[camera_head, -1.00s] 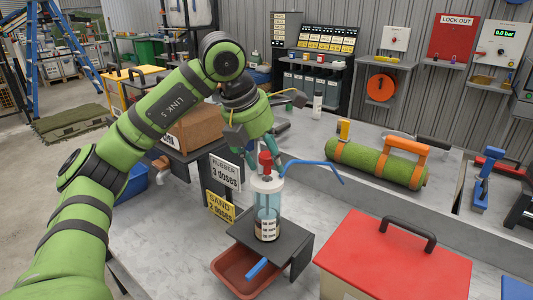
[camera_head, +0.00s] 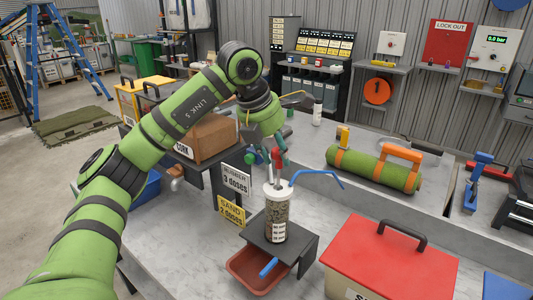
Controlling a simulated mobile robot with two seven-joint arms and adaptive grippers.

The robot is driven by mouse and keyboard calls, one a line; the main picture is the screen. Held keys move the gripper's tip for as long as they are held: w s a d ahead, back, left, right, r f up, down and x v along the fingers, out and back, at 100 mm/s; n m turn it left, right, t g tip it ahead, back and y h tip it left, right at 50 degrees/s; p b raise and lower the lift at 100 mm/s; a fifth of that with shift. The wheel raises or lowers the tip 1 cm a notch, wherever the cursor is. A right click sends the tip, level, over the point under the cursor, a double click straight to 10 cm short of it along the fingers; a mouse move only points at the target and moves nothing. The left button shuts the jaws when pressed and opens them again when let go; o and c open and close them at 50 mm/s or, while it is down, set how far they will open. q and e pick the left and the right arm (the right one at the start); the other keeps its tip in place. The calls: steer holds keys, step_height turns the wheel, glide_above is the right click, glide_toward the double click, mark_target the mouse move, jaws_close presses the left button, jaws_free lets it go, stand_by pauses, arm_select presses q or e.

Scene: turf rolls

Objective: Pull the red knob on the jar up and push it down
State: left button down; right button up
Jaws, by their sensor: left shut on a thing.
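The jar (camera_head: 277,217) stands upright on a dark stand, a clear cylinder with a white lid and a label low on its front. Speckled grey-brown grains fill most of it. The red knob (camera_head: 277,157) sits above the lid on top of the jar. A blue bent tube (camera_head: 320,174) reaches right from the jar's top. My left gripper (camera_head: 277,154) comes down from above and is shut on the red knob, with its fingers partly hiding it. My right gripper is not in view.
A dark stand (camera_head: 300,248) holds the jar above a red-brown tray (camera_head: 250,276). A red-lidded box (camera_head: 380,258) stands at the front right. A green turf roll (camera_head: 375,168) lies behind it. Signs reading "RUBBER" (camera_head: 235,180) and "SAND" (camera_head: 231,211) stand left of the jar.

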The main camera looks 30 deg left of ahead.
arm_select(q)
steer(key=shift+d+r, duration=0.2)
steer(key=shift+r, duration=0.55)
steer(key=shift+w, duration=0.15)
steer(key=shift+a+r, duration=0.1)
steer(key=c, duration=0.9)
jaws_free()
steer(key=shift+w, duration=0.1)
steer(key=shift+d, duration=0.25)
steer(key=shift+a, duration=0.2)
steer(key=shift+s+r, duration=0.2)
steer(key=shift+r, duration=0.1)
steer(key=v, duration=1.1)
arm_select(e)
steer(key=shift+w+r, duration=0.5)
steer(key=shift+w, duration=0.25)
